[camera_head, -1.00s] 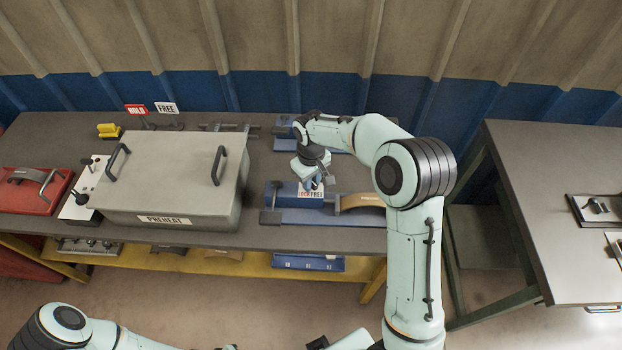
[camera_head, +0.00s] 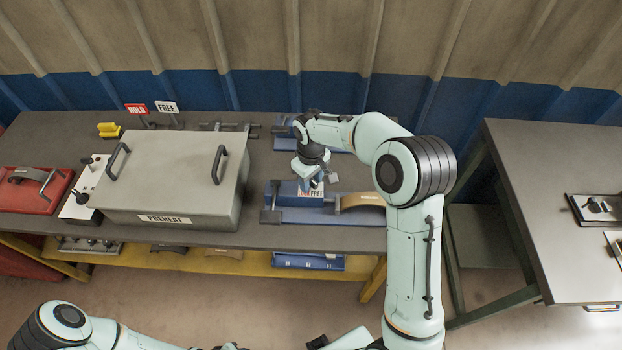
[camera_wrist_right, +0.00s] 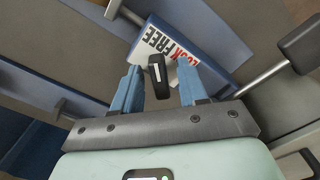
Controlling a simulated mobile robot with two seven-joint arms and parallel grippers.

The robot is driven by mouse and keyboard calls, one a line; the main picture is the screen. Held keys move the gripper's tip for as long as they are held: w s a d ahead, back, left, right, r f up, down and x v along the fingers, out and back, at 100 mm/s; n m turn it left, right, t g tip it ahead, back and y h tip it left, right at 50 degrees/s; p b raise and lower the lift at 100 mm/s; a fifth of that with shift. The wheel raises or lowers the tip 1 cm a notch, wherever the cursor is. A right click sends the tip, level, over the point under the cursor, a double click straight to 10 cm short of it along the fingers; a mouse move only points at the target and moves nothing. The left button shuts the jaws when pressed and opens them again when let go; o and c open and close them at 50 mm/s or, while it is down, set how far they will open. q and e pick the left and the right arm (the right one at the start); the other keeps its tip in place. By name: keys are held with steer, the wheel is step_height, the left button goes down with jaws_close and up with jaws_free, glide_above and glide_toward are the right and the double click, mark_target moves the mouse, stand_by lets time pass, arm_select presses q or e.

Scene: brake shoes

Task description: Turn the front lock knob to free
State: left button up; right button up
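The front lock knob (camera_wrist_right: 157,70) is a small black bar with a white mark, seen in the right wrist view. It lies between the two blue fingers of my right gripper (camera_wrist_right: 159,90), with a visible gap on each side. Its upper end lies close to the LOCK/FREE label (camera_wrist_right: 176,52), near the word FREE. That label is on the blue fixture block. In the head view, my right gripper (camera_head: 325,181) is over the front blue fixture (camera_head: 300,216) and partly covers the label; the knob is hidden there. My left gripper is not clearly visible.
A grey PREHEAT box (camera_head: 170,200) stands left of the fixture. A curved brown brake shoe (camera_head: 360,201) sits at the fixture's right. A second blue fixture (camera_head: 283,131) is behind. HOLD (camera_head: 136,109) and FREE (camera_head: 167,107) signs stand at the back.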

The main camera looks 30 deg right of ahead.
arm_select(q)
steer(key=shift+w+r+p, duration=0.65)
steer(key=shift+w+r, duration=0.1)
steer(key=shift+r, duration=0.1)
arm_select(e)
step_height(320, 180, up, 13)
steer(key=shift+r, duration=0.2)
